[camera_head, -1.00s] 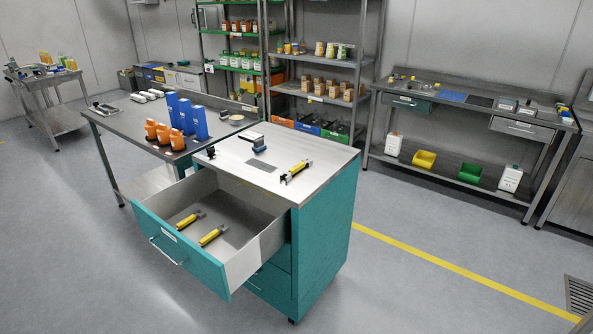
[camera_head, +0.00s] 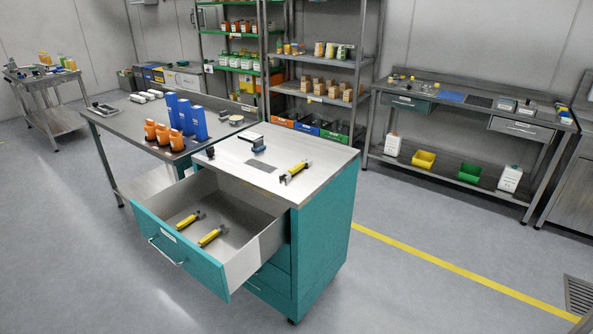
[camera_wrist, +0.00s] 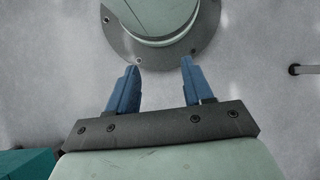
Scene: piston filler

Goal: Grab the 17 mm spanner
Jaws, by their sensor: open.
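Two yellow spanners with dark ends lie in the open drawer of the teal cabinet in the head view: one at the left (camera_head: 189,219) and one nearer the front right (camera_head: 211,236). A third yellow tool with dark ends (camera_head: 296,171) lies on the cabinet top. No size marking is legible, so I cannot tell which is the 17 mm spanner. My gripper (camera_wrist: 158,75) shows only in the wrist view, with its two blue fingers apart and nothing between them. A pale green round part on a grey flange is beyond the fingertips. No spanner shows in the wrist view.
The drawer (camera_head: 180,258) is pulled out, its walls standing around the two spanners. Small dark items (camera_head: 258,148) sit on the cabinet top. A steel bench (camera_head: 125,128) with orange and blue containers adjoins behind left. The floor right of the cabinet is clear.

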